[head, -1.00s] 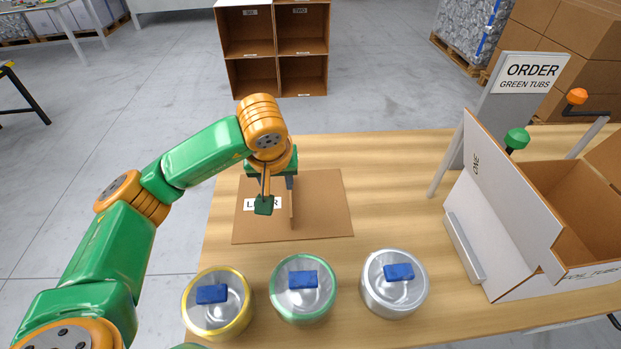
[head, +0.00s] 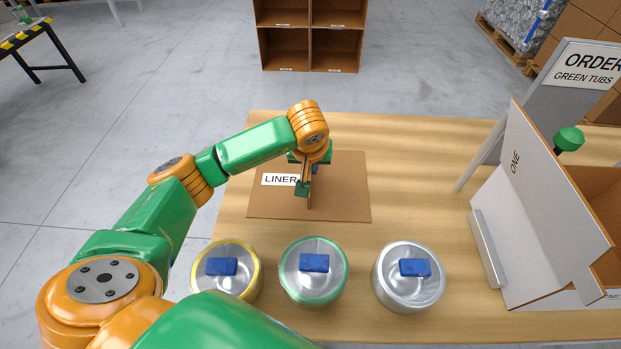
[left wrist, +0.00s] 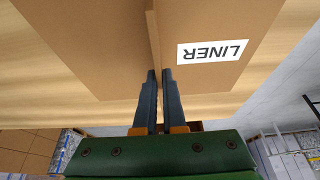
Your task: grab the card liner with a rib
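The card liner (head: 345,190) is a flat brown sheet on the wooden table, with a white LINER label on its left part and a thin upright rib (head: 310,195). In the left wrist view the liner (left wrist: 90,50) fills the top, and its rib (left wrist: 153,35) runs down between my fingers. My left gripper (head: 308,182) points down over the liner's middle. In the left wrist view its two dark fingers (left wrist: 160,78) are close together, one on each side of the rib, and look shut on it. The liner lies flat. My right gripper is not in view.
Yellow-rimmed (head: 227,272), green-rimmed (head: 313,288) and plain silver (head: 408,294) round tubs, each with a blue block, stand along the table's near side. A white-sided carton (head: 535,215) marked ONE and an ORDER GREEN TUBS sign (head: 590,70) stand at right. Table right of the liner is clear.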

